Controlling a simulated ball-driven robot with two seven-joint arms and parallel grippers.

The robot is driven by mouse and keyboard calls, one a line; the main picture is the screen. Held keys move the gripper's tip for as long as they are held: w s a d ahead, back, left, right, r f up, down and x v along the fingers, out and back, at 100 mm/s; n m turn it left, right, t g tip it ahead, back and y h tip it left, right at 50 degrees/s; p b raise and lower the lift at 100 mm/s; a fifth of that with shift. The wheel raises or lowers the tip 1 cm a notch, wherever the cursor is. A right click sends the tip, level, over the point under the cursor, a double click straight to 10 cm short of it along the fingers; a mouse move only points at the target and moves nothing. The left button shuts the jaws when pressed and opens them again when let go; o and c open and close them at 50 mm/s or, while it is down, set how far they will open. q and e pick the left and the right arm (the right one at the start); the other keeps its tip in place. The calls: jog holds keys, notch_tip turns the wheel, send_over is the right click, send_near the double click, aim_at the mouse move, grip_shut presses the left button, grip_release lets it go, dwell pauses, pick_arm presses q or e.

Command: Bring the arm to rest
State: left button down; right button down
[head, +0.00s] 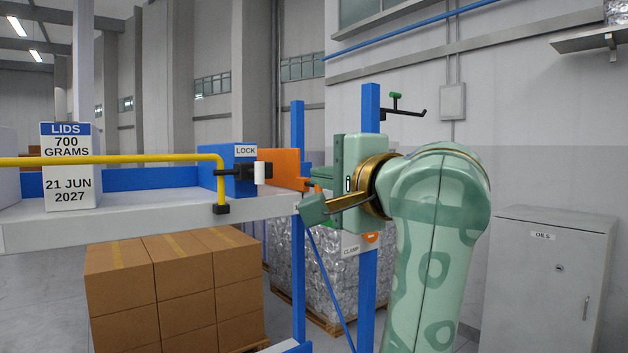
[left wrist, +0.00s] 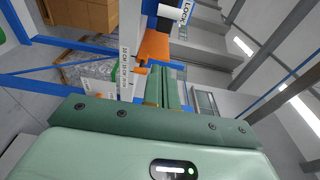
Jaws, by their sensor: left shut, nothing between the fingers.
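My left arm, pale green with darker patches, rises from the bottom right of the head view and bends over at the top. My left gripper (head: 320,181) points left and away, beside a blue post. Its two green fingers lie together in the left wrist view (left wrist: 168,78), shut with nothing between them. Beyond the fingers is an orange panel (head: 280,168), which also shows in the left wrist view (left wrist: 155,45). I cannot tell the gap between fingers and panel. My right gripper does not show.
A blue box labelled LOCK (head: 236,171) stands on the grey shelf (head: 130,221), by a yellow rail (head: 120,160) and a LIDS sign (head: 68,165). Cartons (head: 172,285) stand below. A blue post (head: 367,300) with a CLAMP label is close. An OILS cabinet (head: 545,280) stands right.

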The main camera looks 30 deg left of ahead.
pick_arm(q)
jog(key=shift+s+d, duration=0.1)
jog(key=shift+s, duration=0.2)
jog(key=shift+w, duration=0.15)
